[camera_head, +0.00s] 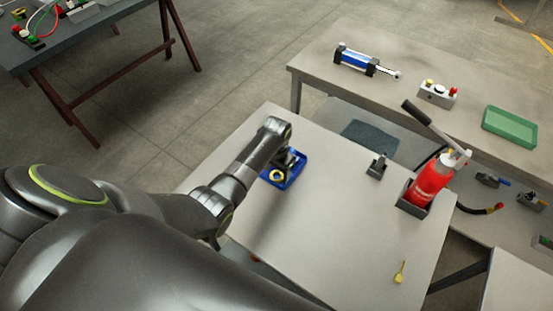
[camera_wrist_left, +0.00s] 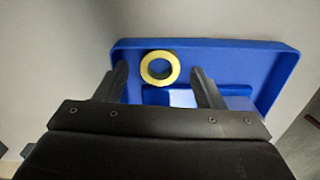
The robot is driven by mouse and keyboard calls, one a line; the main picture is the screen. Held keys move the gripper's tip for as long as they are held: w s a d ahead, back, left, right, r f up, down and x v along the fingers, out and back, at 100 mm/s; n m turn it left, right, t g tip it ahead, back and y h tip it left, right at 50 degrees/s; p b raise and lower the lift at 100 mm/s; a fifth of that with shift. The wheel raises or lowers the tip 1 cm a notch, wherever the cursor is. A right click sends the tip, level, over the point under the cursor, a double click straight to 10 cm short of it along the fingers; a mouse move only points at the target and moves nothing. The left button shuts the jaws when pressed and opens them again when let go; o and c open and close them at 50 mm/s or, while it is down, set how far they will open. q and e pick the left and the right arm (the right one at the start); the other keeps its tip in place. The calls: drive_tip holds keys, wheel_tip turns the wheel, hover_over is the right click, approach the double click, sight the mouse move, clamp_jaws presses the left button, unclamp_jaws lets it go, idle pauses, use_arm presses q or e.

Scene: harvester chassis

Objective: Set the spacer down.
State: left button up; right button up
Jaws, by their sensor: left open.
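In the head view the ring (camera_head: 273,176) shows in the blue tray (camera_head: 296,178) on the grey table. My left gripper (camera_wrist_left: 160,78) is open over the tray, with a finger on each side of the ring in the picture and a gap on both sides. In the head view the left gripper (camera_head: 290,161) partly covers the tray. My right gripper is not in view.
On the same table stand a small dark holder (camera_head: 377,167), a red bottle with a lever (camera_head: 430,183) in a dark box and a yellow pointed item (camera_head: 400,273). A back bench (camera_head: 400,85) holds a blue cylinder (camera_head: 357,59) and a green tray (camera_head: 510,127). The table's middle is clear.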

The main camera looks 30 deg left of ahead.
use_arm(q)
wheel_tip(320, 180, up, 11)
idle(0.4)
idle(0.4)
